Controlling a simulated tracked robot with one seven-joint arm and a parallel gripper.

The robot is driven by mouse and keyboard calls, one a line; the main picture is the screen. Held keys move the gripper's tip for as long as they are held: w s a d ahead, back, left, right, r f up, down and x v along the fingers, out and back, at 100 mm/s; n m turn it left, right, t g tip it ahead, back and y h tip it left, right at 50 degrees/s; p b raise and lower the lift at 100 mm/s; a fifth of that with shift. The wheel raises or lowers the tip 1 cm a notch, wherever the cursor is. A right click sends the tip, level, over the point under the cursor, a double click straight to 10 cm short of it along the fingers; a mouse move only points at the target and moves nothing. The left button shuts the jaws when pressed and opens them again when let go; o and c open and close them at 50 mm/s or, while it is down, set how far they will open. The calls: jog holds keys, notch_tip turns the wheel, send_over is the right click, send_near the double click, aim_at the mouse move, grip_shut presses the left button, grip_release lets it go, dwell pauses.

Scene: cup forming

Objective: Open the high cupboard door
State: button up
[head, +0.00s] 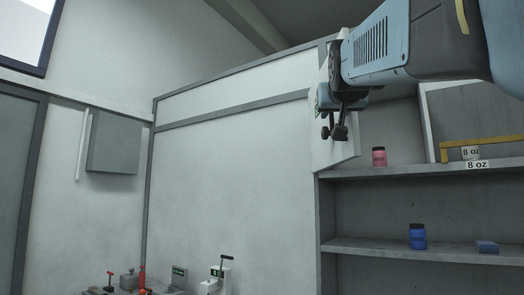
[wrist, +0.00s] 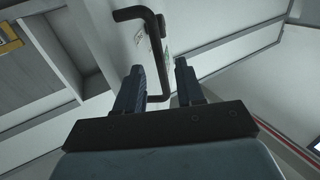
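The high cupboard door (head: 343,152) is a pale panel at the left end of the shelving. It stands at an angle, with the space to its right open to view. My gripper (head: 334,131) is in front of this panel and hides part of it. In the wrist view, a dark bent bar handle (wrist: 157,38) is on the pale door panel (wrist: 112,32). The two fingers of my gripper (wrist: 159,66) are apart, with the lower part of the handle showing between them. I cannot tell whether either finger touches it.
A pink jar (head: 379,157) and an 8 oz container (head: 471,153) stand on the upper shelf (head: 400,171). A blue jar (head: 418,237) and a blue block (head: 487,247) are on the lower shelf (head: 365,246). A grey wall box (head: 114,143) hangs at left.

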jog(key=s+a, duration=0.1)
jog(key=s, duration=1)
jog(key=shift+a, duration=0.4)
